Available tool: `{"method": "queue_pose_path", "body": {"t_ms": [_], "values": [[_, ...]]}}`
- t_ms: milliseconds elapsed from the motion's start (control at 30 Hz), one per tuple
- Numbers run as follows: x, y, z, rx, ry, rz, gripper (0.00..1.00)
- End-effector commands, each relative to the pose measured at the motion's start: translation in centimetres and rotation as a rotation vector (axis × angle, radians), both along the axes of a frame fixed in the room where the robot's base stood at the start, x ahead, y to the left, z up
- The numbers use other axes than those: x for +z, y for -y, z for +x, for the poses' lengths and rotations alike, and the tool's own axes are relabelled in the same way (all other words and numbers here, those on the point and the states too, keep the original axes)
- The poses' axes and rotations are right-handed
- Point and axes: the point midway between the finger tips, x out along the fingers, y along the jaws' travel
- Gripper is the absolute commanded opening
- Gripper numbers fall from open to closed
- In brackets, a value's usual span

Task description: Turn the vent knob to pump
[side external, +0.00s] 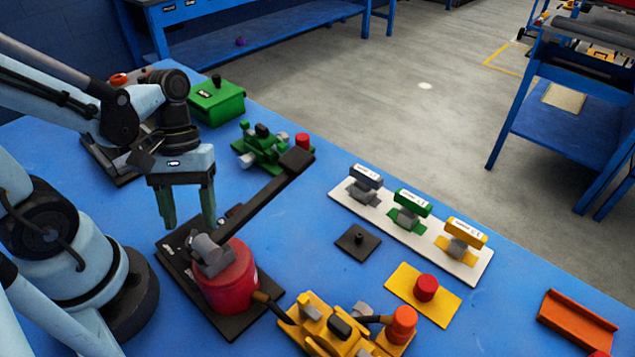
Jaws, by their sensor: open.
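I cannot tell for sure which part is the vent knob, and no "pump" mark is legible. A red pot (228,284) stands on a black base plate (178,262) at the lower middle. A grey part (210,254) sits on its top, and a long black lever (262,198) slants up to the right from it. A red knob (426,288) stands on a yellow plate (403,281) to the right. My gripper (188,220) is open and empty, fingers pointing down, above and behind the pot's base plate and left of the lever, apparently touching nothing.
A white strip (480,272) holds grey, green and yellow handles. A small black knob plate (358,242), a yellow device (330,325), an orange channel (578,325), a green device (262,150) and a green box (217,101) also stand on the blue table (300,240).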

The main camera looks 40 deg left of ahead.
Motion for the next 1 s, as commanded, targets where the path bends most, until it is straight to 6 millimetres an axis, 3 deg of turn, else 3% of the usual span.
{"method": "queue_pose_path", "body": {"t_ms": [400, 900, 1000], "values": [[-3.0, 0.9, -0.8, -0.001, 0.001, 0.0, 0.59], [-3.5, 1.1, -1.1, 0.0, 0.001, 0.001, 0.59], [-3.5, 1.0, -1.1, 0.0, 0.001, 0.001, 0.45]]}}
